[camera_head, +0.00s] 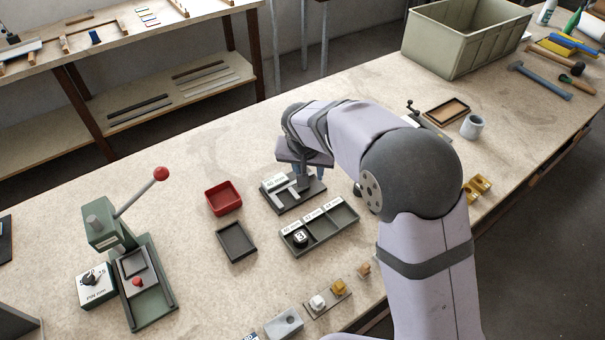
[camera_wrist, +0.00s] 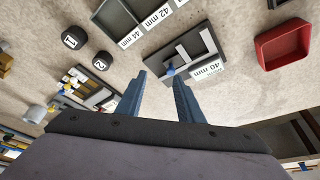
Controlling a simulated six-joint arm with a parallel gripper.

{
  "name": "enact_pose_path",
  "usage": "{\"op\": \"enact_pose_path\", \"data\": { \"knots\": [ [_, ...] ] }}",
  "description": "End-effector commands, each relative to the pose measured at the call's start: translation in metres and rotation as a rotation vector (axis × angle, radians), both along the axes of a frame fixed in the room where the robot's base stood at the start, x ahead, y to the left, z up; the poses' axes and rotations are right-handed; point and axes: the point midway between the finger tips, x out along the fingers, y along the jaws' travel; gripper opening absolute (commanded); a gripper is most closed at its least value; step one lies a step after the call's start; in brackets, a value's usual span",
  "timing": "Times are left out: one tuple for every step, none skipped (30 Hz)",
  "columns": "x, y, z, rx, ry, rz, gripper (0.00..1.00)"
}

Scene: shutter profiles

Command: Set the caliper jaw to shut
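The caliper (camera_head: 293,200) is a dark plate with light grey bars and a "40 mm" label, on the bench beneath my arm's end. It also shows in the wrist view (camera_wrist: 205,62), where two grey bars stand apart across it. In the head view my arm hides part of the caliper.
A labelled sorting tray (camera_head: 345,228) holds a black round piece marked 3 (camera_head: 300,238). Pieces marked 1 (camera_wrist: 72,38) and 2 (camera_wrist: 102,61) lie nearby. A red bin (camera_head: 223,198), dark tray (camera_head: 236,243) and green lever press (camera_head: 148,290) stand to the left.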

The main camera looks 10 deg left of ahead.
Motion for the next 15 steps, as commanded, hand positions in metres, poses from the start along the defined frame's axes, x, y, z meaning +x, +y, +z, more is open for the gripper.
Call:
{"op": "enact_pose_path", "data": {
  "knots": [
    [0.003,0.011,0.0,0.005,-0.01,0.004,0.34],
    [0.004,0.016,0.0,0.007,-0.015,0.003,0.34],
    [0.005,0.02,0.0,0.011,-0.02,0.003,0.34],
    [0.006,0.023,0.001,0.013,-0.023,0.002,0.34],
    [0.007,0.024,0.001,0.015,-0.025,0.002,0.34],
    [0.007,0.025,0.001,0.016,-0.026,0.0,0.34],
    [0.007,0.026,0.0,0.016,-0.027,0.0,0.34],
    [0.007,0.026,0.0,0.016,-0.027,0.0,0.34],
    [0.007,0.025,0.0,0.016,-0.027,0.0,0.34],
    [0.008,0.025,-0.001,0.015,-0.026,0.0,0.34],
    [0.008,0.025,-0.002,0.015,-0.026,0.0,0.34],
    [0.008,0.025,-0.003,0.014,-0.025,-0.001,0.34],
    [0.009,0.025,-0.005,0.014,-0.025,-0.001,0.34],
    [0.01,0.025,-0.006,0.014,-0.024,-0.001,0.34],
    [0.011,0.024,-0.009,0.013,-0.024,0.0,0.34]
  ]
}}
